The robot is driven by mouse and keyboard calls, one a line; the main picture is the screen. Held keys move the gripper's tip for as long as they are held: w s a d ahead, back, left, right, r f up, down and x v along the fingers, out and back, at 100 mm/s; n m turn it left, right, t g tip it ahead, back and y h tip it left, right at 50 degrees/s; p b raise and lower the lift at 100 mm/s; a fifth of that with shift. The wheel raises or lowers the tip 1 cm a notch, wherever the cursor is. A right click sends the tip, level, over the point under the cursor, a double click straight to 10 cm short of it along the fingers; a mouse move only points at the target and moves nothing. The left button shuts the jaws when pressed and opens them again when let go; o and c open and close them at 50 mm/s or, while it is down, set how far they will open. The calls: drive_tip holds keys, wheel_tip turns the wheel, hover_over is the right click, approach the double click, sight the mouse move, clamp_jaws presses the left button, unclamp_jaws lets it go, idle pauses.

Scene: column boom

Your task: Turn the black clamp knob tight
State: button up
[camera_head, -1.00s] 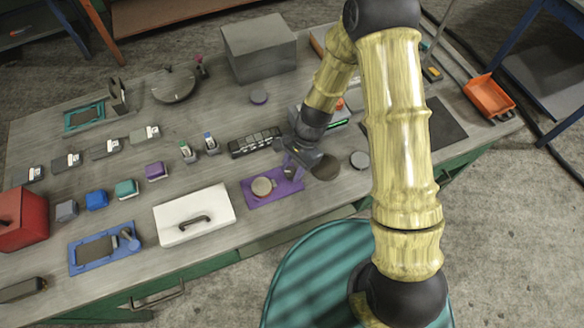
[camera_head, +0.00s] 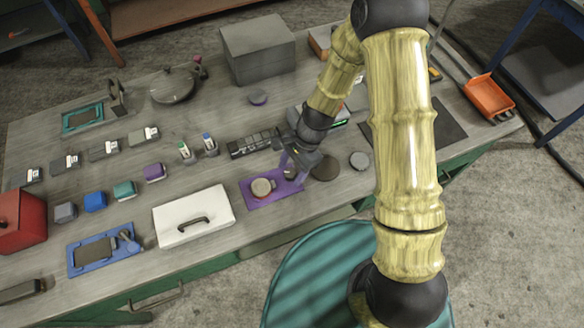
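A purple plate (camera_head: 262,200) lies near the front edge of the bench, with a round tan-topped piece (camera_head: 262,187) on it. A small dark round shape (camera_head: 291,174), seemingly the black clamp knob, shows at the plate's right end. My gripper (camera_head: 292,170) reaches down over this end, with its fingers at or beside the dark shape. The fingers look slightly apart, but they are small and partly hidden by the wrist. I cannot tell whether they touch or grip the knob.
A white lidded box (camera_head: 178,228) with a handle stands to the left. A black ribbed block (camera_head: 252,144) lies behind the plate. A blue plate (camera_head: 85,265), several small blocks and a red box (camera_head: 22,220) fill the left side.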

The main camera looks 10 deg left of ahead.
drive_tip(key=b+v, duration=0.1)
drive_tip(key=v, duration=1.6)
drive_tip(key=shift+r, duration=0.2)
drive_tip(key=shift+d, duration=0.1)
drive_tip(key=s+d+r+n+t+h, duration=0.1)
drive_tip(key=s+d+r+n+t, duration=0.1)
drive_tip(key=d, duration=0.6)
drive_tip(key=s+d+r+n+t+h, duration=0.1)
drive_tip(key=s+d+n+t+h, duration=0.1)
drive_tip(key=d+n, duration=0.4)
drive_tip(key=s+d+t, duration=0.1)
drive_tip(key=s+d, duration=0.1)
drive_tip(key=d, duration=0.1)
drive_tip(key=shift+s+r+n+t, duration=0.4)
